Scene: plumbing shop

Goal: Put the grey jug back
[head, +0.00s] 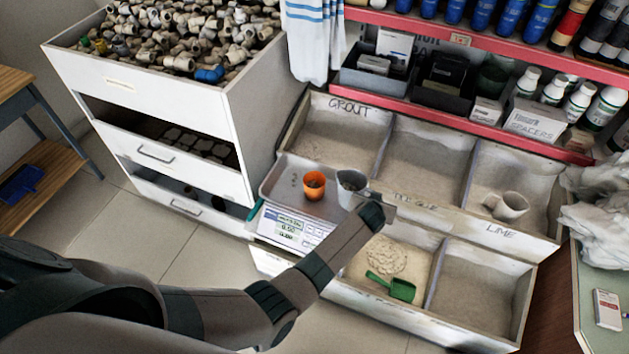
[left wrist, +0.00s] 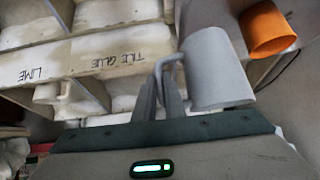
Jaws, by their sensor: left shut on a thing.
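The grey jug (head: 351,188) is at the right end of the scale's metal tray (head: 330,208), right beside an orange cup (head: 313,182). My left gripper (head: 371,196) is shut on the jug's handle. The left wrist view shows the upright-looking jug body (left wrist: 215,68) beside the fingers (left wrist: 172,95), with the orange cup (left wrist: 268,28) beyond it. I cannot tell whether the jug's base touches the tray. A pale jug (head: 507,206) with a handle lies in the bin labelled LIME. My right gripper is out of view.
Bins labelled GROUT (head: 340,133), TILE GLUE and LIME stand behind the scale. A lower bin holds pale powder and a green scoop (head: 391,287). A drawer cabinet (head: 180,110) full of fittings stands left. Red shelves (head: 470,45) with bottles rise behind.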

